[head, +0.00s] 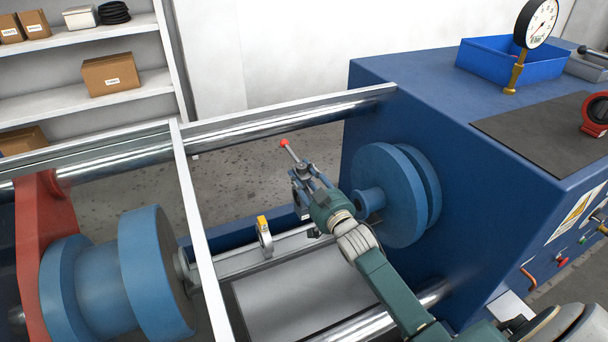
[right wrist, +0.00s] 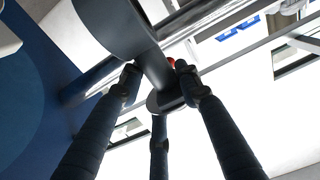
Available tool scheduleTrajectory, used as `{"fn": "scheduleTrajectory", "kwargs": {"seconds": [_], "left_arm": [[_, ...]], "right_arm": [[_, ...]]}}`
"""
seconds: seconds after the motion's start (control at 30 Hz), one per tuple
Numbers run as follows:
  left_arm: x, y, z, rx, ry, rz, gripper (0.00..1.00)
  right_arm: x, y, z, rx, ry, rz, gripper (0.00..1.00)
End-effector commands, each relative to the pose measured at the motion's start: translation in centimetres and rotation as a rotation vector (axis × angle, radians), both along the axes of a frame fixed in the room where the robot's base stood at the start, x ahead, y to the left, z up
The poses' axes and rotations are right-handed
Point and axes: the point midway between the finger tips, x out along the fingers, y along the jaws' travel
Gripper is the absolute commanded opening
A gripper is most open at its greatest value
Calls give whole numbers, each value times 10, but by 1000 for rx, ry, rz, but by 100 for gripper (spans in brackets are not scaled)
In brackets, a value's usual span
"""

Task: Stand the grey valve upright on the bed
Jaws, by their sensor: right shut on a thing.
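My right gripper (head: 312,188) is shut on the grey valve (head: 299,198) and holds it above the bed (head: 292,240), left of the large blue flange. The valve's lever with a red knob (head: 284,143) points up and to the left. In the right wrist view, my three dark fingers (right wrist: 158,95) close around the valve's grey neck (right wrist: 154,68); its ring body (right wrist: 108,22) is above them and partly cut off by the picture edge. The gripper hides part of the valve in the head view. My left gripper is not in view.
A ring-shaped valve with a yellow top (head: 264,236) stands upright on the bed. Blue flanges (head: 392,193) and (head: 155,272) bound the space at right and left. Metal bars (head: 240,132) cross behind. A red valve (head: 594,114) stands on a dark mat, near a blue bin (head: 490,64) and gauge (head: 540,24).

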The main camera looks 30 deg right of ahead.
Motion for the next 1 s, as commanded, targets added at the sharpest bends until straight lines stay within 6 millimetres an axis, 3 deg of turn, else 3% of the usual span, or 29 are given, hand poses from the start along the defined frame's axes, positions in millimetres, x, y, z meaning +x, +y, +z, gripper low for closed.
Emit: {"fn": "scheduleTrajectory", "kwargs": {"seconds": [0.03,0.43,0.7,1.0], "left_arm": [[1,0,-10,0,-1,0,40],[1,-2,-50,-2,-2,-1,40],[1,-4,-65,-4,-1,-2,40],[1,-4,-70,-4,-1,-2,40]], "right_arm": [[1,0,-5,0,-12,2,0],[1,1,-46,-1,-12,2,0],[1,0,-70,0,-12,2,0],[1,0,-79,-1,-13,2,0]]}}
